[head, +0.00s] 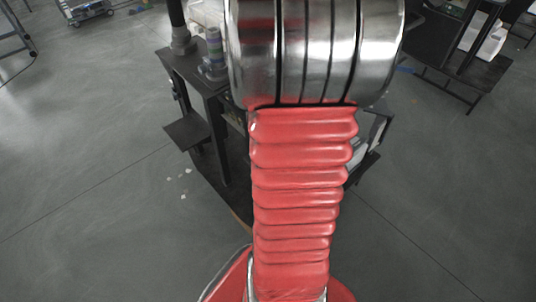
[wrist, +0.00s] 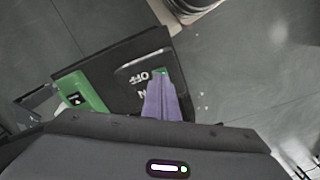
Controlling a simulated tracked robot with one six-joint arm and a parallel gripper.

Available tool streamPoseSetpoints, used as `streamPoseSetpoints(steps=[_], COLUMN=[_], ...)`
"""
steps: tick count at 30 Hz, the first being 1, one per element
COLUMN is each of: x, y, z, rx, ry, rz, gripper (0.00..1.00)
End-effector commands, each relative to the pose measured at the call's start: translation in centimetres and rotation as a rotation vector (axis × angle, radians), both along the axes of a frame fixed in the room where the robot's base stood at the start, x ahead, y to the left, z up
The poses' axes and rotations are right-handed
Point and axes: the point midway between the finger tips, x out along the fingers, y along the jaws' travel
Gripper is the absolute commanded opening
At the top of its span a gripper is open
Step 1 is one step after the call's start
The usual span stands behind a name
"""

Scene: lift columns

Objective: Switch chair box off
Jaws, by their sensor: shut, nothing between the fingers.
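In the wrist view a dark box (wrist: 118,62) carries white OFF lettering (wrist: 138,76), seen upside down, and part of another word below it. I take it for the chair box. A small green part shows at the tip of my purple gripper (wrist: 160,82). The gripper's fingers are together and empty, over the lettered face, beside the OFF word. I cannot tell whether the tip touches the green part. The fingers hide part of the face and of the second word. In the head view my arm hides the gripper, and I cannot make out the box.
Grey floor (head: 90,140) is open on the left.

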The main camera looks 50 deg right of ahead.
Motion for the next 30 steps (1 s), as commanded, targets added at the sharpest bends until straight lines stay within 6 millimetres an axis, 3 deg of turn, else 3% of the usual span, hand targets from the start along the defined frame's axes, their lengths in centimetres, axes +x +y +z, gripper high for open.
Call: streamPoseSetpoints(steps=[30], x=[0.0], y=[0.0], z=[-1.0], rx=[0.0], ry=[0.0], rz=[0.0], gripper=[0.0])
